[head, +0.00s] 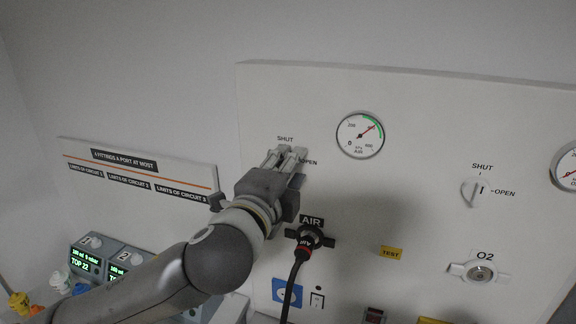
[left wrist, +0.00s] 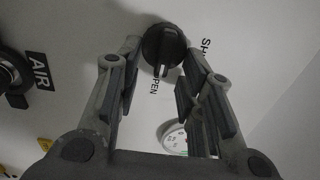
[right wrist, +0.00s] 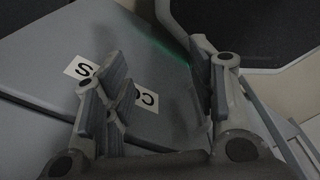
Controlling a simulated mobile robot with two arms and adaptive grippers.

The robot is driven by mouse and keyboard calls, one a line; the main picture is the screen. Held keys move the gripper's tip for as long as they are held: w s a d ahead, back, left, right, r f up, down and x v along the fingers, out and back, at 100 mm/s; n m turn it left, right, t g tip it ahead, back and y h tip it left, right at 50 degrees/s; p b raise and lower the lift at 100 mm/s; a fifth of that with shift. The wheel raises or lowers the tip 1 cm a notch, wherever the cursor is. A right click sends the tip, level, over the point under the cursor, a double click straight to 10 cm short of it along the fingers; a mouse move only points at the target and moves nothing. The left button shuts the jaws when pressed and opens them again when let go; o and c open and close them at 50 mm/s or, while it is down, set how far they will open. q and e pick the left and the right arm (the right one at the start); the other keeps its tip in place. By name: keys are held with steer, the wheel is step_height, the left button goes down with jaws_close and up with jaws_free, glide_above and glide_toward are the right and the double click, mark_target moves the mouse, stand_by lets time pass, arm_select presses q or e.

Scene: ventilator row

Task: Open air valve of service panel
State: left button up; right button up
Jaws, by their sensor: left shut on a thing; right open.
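The air valve knob (left wrist: 163,48) is black and round and sits between the fingertips of my left gripper (left wrist: 165,60), which is shut on it. Its white mark points down in the left wrist view, toward the OPEN lettering, with SHUT off to the right. In the head view my left gripper (head: 286,160) covers the knob on the service panel (head: 420,130). My right gripper (right wrist: 160,95) is open and empty in the right wrist view.
The AIR outlet (head: 310,237) with a black hose (head: 293,280) is below the knob. An O2 valve (head: 475,191), O2 outlet (head: 481,271) and yellow TEST label (head: 391,253) are to the right. A grey surface with white labels (right wrist: 82,68) lies beneath my right gripper.

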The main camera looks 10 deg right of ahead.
stand_by(0.4)
arm_select(q)
steer(key=o, duration=1)
steer(key=shift+a, duration=0.1)
steer(key=v, duration=1.2)
steer(key=shift+w, duration=0.1)
